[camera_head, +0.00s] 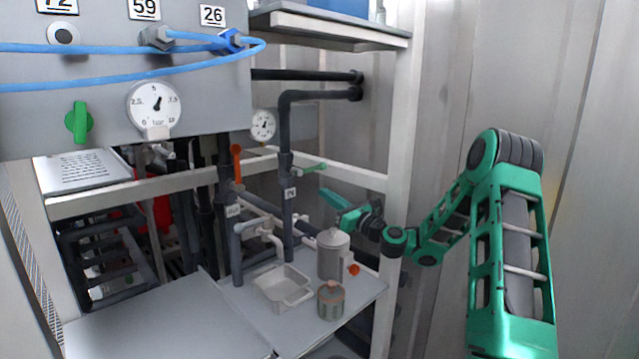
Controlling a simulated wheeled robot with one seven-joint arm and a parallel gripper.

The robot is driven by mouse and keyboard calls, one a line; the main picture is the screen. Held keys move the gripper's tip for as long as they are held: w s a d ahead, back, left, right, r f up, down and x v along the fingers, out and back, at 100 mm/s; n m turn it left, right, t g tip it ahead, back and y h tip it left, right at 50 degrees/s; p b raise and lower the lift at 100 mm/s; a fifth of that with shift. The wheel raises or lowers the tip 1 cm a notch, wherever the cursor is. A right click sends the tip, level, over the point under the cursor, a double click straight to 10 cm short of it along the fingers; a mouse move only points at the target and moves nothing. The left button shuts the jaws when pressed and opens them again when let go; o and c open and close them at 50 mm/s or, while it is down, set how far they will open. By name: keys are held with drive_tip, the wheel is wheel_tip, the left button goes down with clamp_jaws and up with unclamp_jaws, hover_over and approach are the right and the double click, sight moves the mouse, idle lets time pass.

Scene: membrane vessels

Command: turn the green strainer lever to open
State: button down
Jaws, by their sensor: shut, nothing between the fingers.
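My green arm reaches in from the right. A second green handle (78,122) stands upright on the grey panel at the left.
An orange lever (236,160) stands upright on a pipe left of the green lever. A grey lidded vessel (333,255), a small jar (331,301) and a white tray (281,293) stand on the shelf below. A white frame post (400,130) rises behind my wrist.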

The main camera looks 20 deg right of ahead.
sight(312, 169)
drive_tip(key=shift+w+a+r, duration=0.15)
drive_tip(key=shift+w+r, duration=0.35)
drive_tip(key=shift+r, duration=0.3)
drive_tip(key=shift+w+a+r, duration=0.2)
drive_tip(key=shift+w+r, duration=0.25)
drive_tip(key=shift+r, duration=0.3)
drive_tip(key=shift+w+a+r, duration=0.15)
drive_tip(key=shift+w+r, duration=0.35)
drive_tip(key=shift+r, duration=0.3)
drive_tip(key=shift+r+n, duration=0.3)
drive_tip(key=shift+n, duration=0.2)
